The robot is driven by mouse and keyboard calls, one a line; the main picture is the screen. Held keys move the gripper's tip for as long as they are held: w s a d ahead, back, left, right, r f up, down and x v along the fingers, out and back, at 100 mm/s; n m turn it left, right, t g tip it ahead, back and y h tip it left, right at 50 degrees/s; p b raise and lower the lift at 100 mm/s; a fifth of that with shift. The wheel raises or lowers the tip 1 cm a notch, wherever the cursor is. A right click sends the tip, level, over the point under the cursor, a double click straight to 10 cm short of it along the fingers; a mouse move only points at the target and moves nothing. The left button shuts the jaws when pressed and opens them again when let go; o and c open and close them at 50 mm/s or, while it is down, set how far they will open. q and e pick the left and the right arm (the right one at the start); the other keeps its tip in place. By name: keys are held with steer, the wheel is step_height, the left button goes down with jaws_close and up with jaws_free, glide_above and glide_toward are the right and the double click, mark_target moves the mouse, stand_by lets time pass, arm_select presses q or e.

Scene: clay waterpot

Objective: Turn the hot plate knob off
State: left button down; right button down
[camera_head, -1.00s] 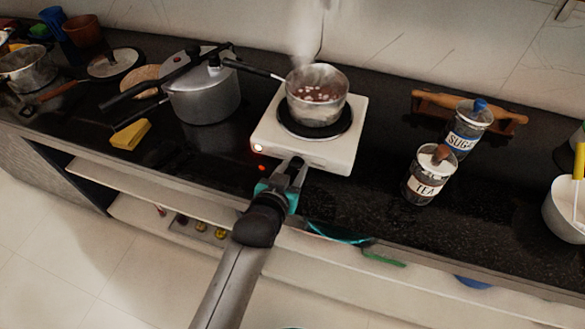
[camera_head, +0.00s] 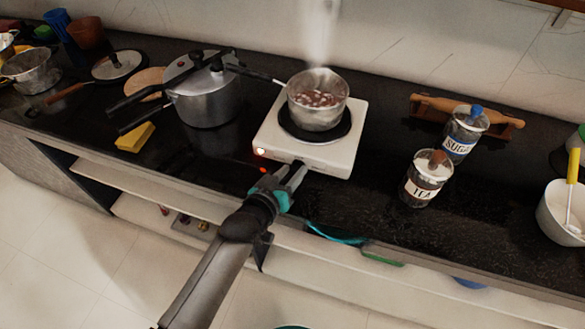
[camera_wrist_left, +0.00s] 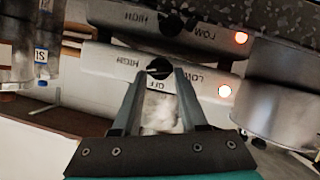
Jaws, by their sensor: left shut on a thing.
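The white hot plate (camera_head: 338,158) stands on the dark counter with its front light (camera_head: 261,151) glowing. Its black knob (camera_wrist_left: 159,68) shows in the left wrist view, above the upside-down word OFF on the front panel. My left gripper (camera_head: 298,168) reaches the hot plate's front edge, and its fingertips (camera_wrist_left: 160,72) are on both sides of the knob, shut on it. The head view hides the knob behind the gripper. I cannot tell the knob's exact setting. My right gripper is not in view.
Tea (camera_head: 427,180) and sugar (camera_head: 465,135) jars stand to the right. A yellow sponge (camera_head: 135,138) lies left. The glossy counter mirrors the hot plate in the wrist view.

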arm_select(q)
steer(key=shift+a+f+n+h, duration=0.2)
steer(key=shift+n+h, duration=0.3)
steer(key=shift+n, duration=0.2)
steer(key=shift+n+h+b, duration=0.3)
steer(key=shift+n+b, duration=0.1)
steer(key=shift+b, duration=0.1)
steer(key=shift+w, duration=0.1)
steer(key=shift+c, duration=2.2)
jaws_free()
steer(key=p+v, duration=0.3)
steer(key=v, duration=1.2)
steer(key=shift+a+r, duration=0.2)
steer(key=shift+r, duration=0.05)
